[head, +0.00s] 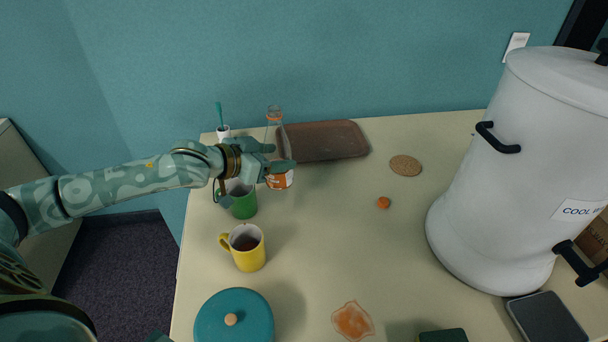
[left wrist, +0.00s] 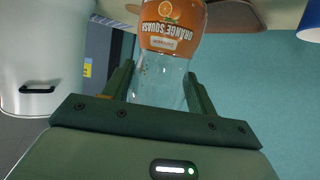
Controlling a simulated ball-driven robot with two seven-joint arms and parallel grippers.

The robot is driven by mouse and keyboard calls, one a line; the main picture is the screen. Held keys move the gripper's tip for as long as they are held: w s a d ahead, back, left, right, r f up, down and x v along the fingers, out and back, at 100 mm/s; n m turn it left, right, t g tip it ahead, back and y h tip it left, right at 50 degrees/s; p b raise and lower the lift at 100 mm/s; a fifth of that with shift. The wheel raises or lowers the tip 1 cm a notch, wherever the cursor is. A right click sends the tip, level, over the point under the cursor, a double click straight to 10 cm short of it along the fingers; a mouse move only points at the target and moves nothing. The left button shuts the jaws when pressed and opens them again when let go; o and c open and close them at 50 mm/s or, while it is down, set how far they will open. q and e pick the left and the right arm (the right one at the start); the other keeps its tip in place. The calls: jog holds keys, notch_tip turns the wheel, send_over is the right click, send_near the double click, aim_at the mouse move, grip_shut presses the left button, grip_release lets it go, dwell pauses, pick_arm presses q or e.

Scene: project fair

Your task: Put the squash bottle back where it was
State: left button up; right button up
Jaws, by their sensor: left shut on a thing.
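The squash bottle (head: 279,181) is clear, with an orange label and a narrow neck, and stands roughly upright near the back left of the table. My left gripper (head: 281,157) is shut around the clear part of it, above the label. In the left wrist view the bottle (left wrist: 160,82) sits between the two fingers (left wrist: 158,85), its orange squash label upside down. Whether its base touches the table I cannot tell. A small orange cap-like piece (head: 383,202) lies on the table to its right. My right gripper is not in view.
A brown tray (head: 325,141) lies behind the bottle, a cork coaster (head: 405,165) to the right. A green mug (head: 243,204) and yellow mug (head: 248,250) stand in front. A teal lidded pot (head: 235,318), orange spill (head: 353,320) and large white urn (head: 510,180) bound the clear middle.

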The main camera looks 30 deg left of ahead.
pick_arm(q)
jog(key=w+f+b, duration=0.1)
jog(key=w+f, duration=0.2)
jog(key=w+d+f+b, duration=0.1)
jog(key=w+f+b, duration=0.1)
jog(key=w+f, duration=0.1)
jog(key=w+d+f+b, duration=0.1)
jog(key=w+f+b, duration=0.1)
jog(key=f, duration=0.3)
jog(key=shift+w+d+f, duration=0.1)
jog(key=shift+w+f, duration=0.05)
jog(key=shift+w, duration=0.75)
jog(key=o, duration=1.1)
